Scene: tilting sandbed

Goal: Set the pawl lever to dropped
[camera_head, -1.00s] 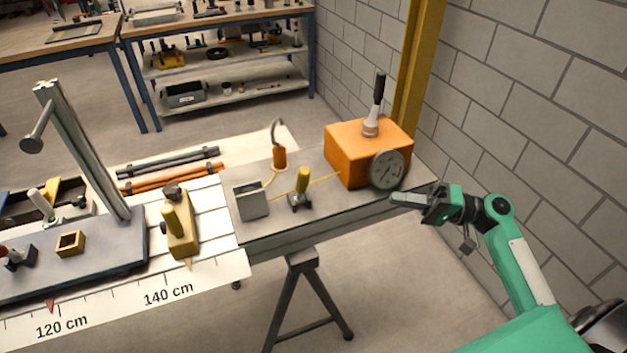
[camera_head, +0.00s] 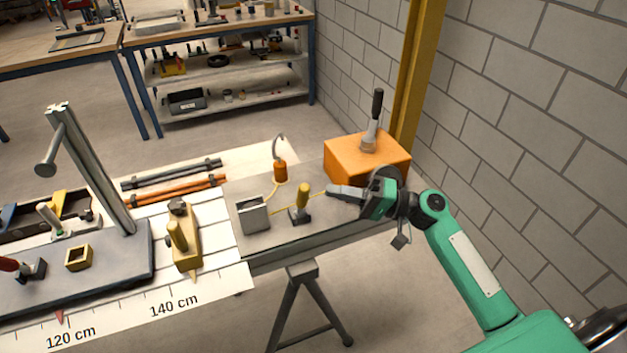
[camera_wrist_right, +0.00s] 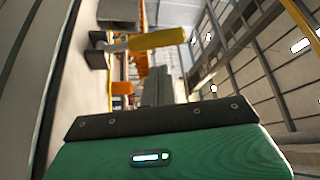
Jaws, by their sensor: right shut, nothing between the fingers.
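A small lever with a yellow handle (camera_head: 303,194) stands nearly upright on a dark base on the grey plate (camera_head: 270,240). I take it for the pawl lever, but no label shows. In the right wrist view its yellow handle (camera_wrist_right: 158,39) lies across the picture, ahead of the fingers. My right gripper (camera_head: 335,190) is shut and empty, just right of the handle and pointing at it. A small gap seems to separate them, though contact is hard to judge. My left gripper is in neither view.
An orange box (camera_head: 350,155) with an upright black-handled lever (camera_head: 376,106) stands behind my right gripper, its gauge mostly hidden. A grey open box (camera_head: 253,217) and an orange hook-topped piece (camera_head: 280,172) are left of the yellow handle. A brass block (camera_head: 187,250) stands farther left.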

